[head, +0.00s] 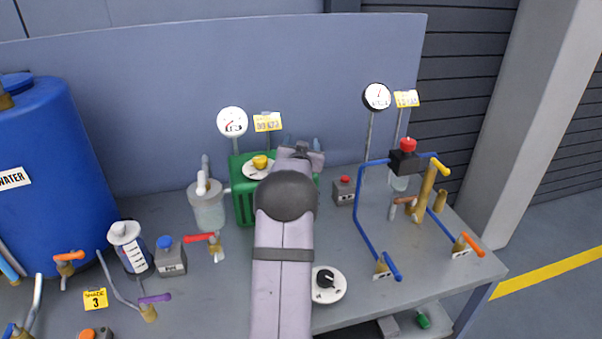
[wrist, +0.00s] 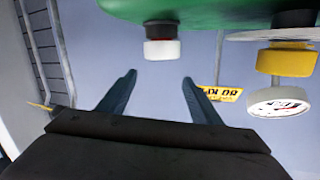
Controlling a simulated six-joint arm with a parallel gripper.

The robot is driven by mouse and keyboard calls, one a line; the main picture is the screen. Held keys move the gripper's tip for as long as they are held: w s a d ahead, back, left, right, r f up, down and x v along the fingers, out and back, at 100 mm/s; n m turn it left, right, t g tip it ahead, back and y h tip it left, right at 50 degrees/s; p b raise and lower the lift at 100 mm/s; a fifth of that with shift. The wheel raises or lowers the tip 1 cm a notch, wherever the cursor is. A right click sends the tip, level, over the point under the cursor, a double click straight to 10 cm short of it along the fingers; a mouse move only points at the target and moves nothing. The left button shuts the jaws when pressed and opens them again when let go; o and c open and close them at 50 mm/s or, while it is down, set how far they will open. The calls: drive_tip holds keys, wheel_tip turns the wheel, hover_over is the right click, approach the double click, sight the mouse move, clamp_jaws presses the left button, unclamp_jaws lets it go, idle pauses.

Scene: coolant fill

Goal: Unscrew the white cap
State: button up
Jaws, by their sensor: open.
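The white cap (wrist: 163,49) sits on a short black neck on the green tank (wrist: 225,10), at the top middle of the wrist view. In the head view my arm hides the cap, and only part of the green tank (head: 242,205) shows. My gripper (wrist: 160,77) is open and empty. Its two dark fingers point toward the cap, with the cap in line between the fingertips but seemingly beyond them. I see no contact. In the head view my gripper (head: 308,153) is over the back of the tank, its fingers barely visible.
A yellow cap (wrist: 285,61) is right of the white cap; it also shows on the tank in the head view (head: 260,161). A gauge (head: 232,122) and a yellow sign (head: 267,123) stand behind. Blue piping (head: 357,215) is on the right.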

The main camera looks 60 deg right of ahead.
drive_tip(key=a+f+n, duration=0.1)
drive_tip(key=s+f+n+t+b, duration=0.1)
drive_tip(key=a+f+n+t+b, duration=0.1)
drive_tip(key=f, duration=0.1)
drive_tip(key=shift+s+a, duration=0.15)
drive_tip(key=shift+a, duration=0.15)
drive_tip(key=shift+r, duration=0.1)
drive_tip(key=shift+p+x, duration=1.4)
drive_tip(key=shift+x, duration=2.3)
drive_tip(key=c, duration=1.1)
drive_tip(key=shift+c, duration=1.1)
